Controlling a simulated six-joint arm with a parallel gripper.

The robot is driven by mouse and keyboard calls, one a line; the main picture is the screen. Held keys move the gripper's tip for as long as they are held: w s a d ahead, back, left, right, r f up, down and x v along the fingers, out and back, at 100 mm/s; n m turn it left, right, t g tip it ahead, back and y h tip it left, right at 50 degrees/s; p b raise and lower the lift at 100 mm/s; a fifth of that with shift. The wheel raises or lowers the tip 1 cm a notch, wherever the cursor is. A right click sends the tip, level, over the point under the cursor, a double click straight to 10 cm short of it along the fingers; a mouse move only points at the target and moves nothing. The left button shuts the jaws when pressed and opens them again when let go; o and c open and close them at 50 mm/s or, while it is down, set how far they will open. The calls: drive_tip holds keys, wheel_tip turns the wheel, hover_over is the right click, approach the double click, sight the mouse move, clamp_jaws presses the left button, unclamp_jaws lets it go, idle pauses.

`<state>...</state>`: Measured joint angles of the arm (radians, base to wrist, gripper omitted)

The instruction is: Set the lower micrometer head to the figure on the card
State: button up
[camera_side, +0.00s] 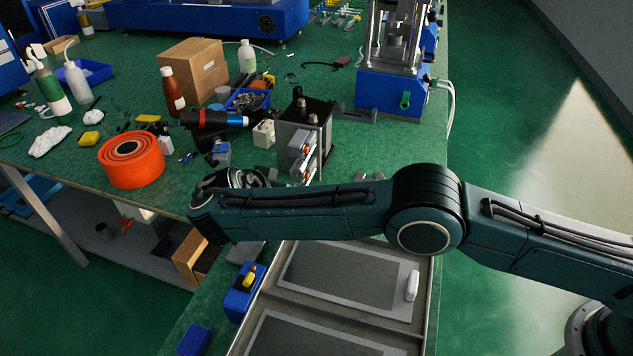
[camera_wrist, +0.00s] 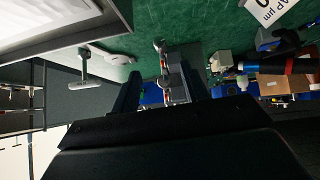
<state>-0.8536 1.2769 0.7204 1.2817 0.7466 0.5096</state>
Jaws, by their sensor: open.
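My gripper (camera_wrist: 164,76) is open in the wrist view, its two dark fingers apart with nothing held between them. Beyond and between the fingers stands a fixture (camera_wrist: 178,88) with silver cylindrical parts, one above the other in the picture. I cannot tell for sure which is the lower micrometer head, and no scale is readable. In the side view the fixture (camera_side: 297,140) is a dark block with grey modules, beyond my wrist. My fingers are hidden there. A white card (camera_wrist: 268,9) with black lettering is cut off at the wrist view's upper right; its figure is not fully readable.
A blue press (camera_side: 388,92) stands behind, right of the fixture. An orange roll (camera_side: 131,160), cardboard box (camera_side: 194,68), red-brown bottle (camera_side: 173,92) and small parts crowd the left. A black, red and blue cylindrical tool (camera_side: 213,119) lies close by. A framed tray (camera_side: 427,300) lies in front.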

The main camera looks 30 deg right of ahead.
drive_tip(key=shift+v, duration=1.15)
drive_tip(key=shift+r, duration=0.1)
drive_tip(key=shift+s+d+f+m+t+y, duration=0.25)
drive_tip(key=shift+s+d+m+t+y, duration=0.3)
drive_tip(key=shift+s+d, duration=0.25)
drive_tip(key=shift+s+d+f+m+t+y, duration=0.2)
drive_tip(key=shift+s+d+m+t+y, duration=0.15)
drive_tip(key=shift+s+d+t+y, duration=0.35)
drive_tip(key=shift+w+d, duration=0.1)
drive_tip(key=shift+d, duration=0.1)
drive_tip(key=shift+x, duration=6.85)
drive_tip(key=shift+d, duration=0.1)
drive_tip(key=shift+c, duration=0.5)
